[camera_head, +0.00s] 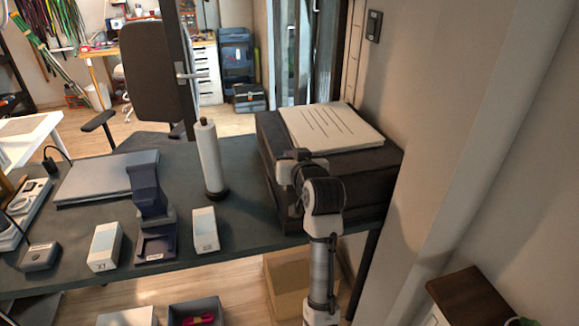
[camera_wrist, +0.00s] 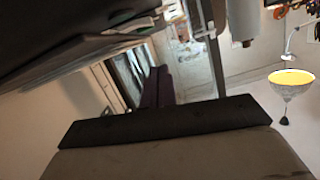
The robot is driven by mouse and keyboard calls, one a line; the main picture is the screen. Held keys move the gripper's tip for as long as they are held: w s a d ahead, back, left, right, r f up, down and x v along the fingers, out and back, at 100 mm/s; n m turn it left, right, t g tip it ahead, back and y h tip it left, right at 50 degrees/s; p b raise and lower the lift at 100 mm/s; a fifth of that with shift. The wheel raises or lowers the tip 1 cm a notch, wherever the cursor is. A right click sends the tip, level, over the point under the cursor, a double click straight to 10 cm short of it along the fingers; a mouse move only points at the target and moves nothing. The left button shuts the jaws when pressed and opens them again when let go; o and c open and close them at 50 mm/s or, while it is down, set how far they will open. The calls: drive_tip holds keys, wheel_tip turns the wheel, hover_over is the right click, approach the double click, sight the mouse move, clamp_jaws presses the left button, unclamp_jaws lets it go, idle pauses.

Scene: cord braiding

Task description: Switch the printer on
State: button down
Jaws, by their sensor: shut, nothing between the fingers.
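The printer (camera_head: 376,172) is a dark, box-shaped machine at the right end of the dark table, with printed paper lying on top of it. My gripper (camera_head: 290,168) is at the printer's front left side and is shut and empty. My arm covers part of the printer's front, so I cannot see the power button or whether the fingers touch the case. In the wrist view, a dark body with paper sheets, apparently the printer (camera_wrist: 60,35), fills the upper left.
On the table (camera_head: 262,228) stand a white roll on a spindle (camera_head: 209,160), a dark blue stand (camera_head: 150,195), two white boxes (camera_head: 205,229) (camera_head: 105,247) and a closed grey laptop-like slab (camera_head: 105,178). A wall (camera_head: 440,120) stands close on the printer's right.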

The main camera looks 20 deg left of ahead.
drive_tip(key=shift+s+a+f, duration=0.1)
drive_tip(key=shift+s+f, duration=0.05)
drive_tip(key=shift+f, duration=0.8)
drive_tip(key=shift+s+f, duration=0.15)
drive_tip(key=shift+f, duration=0.8)
drive_tip(key=shift+f, duration=0.1)
drive_tip(key=shift+a+f, duration=0.1)
drive_tip(key=shift+f, duration=0.35)
drive_tip(key=shift+s+a+r+p, duration=0.1)
drive_tip(key=shift+s+r+p, duration=0.1)
drive_tip(key=shift+r+p, duration=0.9)
drive_tip(key=shift+s+r+p, duration=0.2)
drive_tip(key=shift+r+p, duration=0.55)
drive_tip(key=shift+r, duration=0.6)
drive_tip(key=b+v, duration=0.3)
drive_tip(key=v, duration=0.6)
drive_tip(key=shift+s, duration=0.4)
drive_tip(key=shift+a+f, duration=0.1)
